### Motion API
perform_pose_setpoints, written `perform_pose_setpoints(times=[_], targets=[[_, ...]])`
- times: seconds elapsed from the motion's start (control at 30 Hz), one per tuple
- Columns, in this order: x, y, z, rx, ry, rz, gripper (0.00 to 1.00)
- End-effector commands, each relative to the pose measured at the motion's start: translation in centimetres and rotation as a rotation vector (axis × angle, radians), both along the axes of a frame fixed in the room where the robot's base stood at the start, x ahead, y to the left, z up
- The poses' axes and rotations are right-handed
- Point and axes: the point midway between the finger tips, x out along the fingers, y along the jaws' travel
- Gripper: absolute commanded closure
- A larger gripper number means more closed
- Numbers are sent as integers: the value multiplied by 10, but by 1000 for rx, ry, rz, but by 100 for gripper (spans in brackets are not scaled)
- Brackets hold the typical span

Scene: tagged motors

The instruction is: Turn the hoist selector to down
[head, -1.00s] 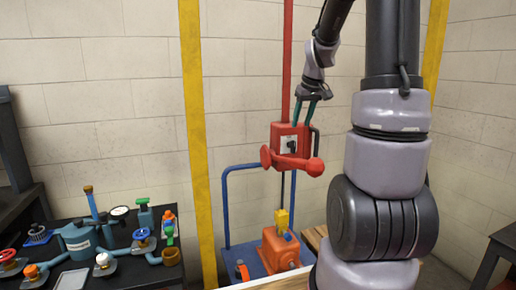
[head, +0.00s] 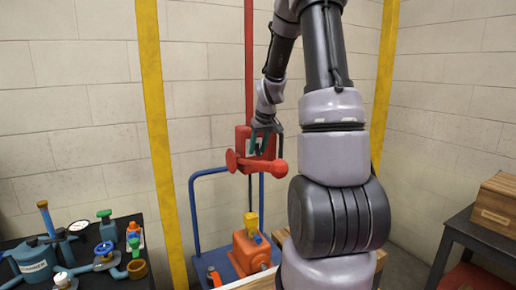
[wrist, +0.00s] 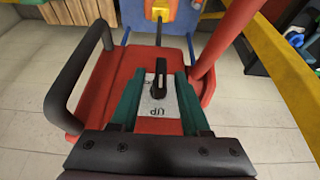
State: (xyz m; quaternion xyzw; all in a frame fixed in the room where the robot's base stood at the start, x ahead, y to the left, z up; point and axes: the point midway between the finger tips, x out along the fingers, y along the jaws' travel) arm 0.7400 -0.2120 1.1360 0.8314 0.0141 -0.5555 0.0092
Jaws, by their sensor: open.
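The red hoist (head: 243,133) hangs on a red pole in the head view, with a red horn-like bar across its lower front. Its black selector knob (wrist: 161,78) stands on a white plate (wrist: 148,107) in the wrist view. The plate reads "UP", upside down in that view, near the knob's lower end; other lettering is hidden or too small to read. My gripper (wrist: 159,80) is open, its teal fingers on either side of the knob, with visible gaps. In the head view my gripper (head: 259,148) is at the hoist's front and hides the knob.
A yellow hook block (head: 251,223) and an orange motor (head: 248,252) are below the hoist on a blue cart (head: 207,259). A black handle (wrist: 82,75) curves beside the hoist. A black table with valves is at left; a wooden box (head: 497,213) is at right.

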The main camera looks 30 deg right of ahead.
Motion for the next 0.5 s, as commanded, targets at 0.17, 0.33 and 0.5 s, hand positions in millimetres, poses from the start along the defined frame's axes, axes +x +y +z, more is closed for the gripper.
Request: perform_pose_setpoints(times=[0.17, 0.33, 0.5], targets=[[0, 0, 0, 0, 0, 0, 80], [0, 0, 0, 0, 0, 0, 100], [0, -1, 0, 11, 0, -1, 100]])
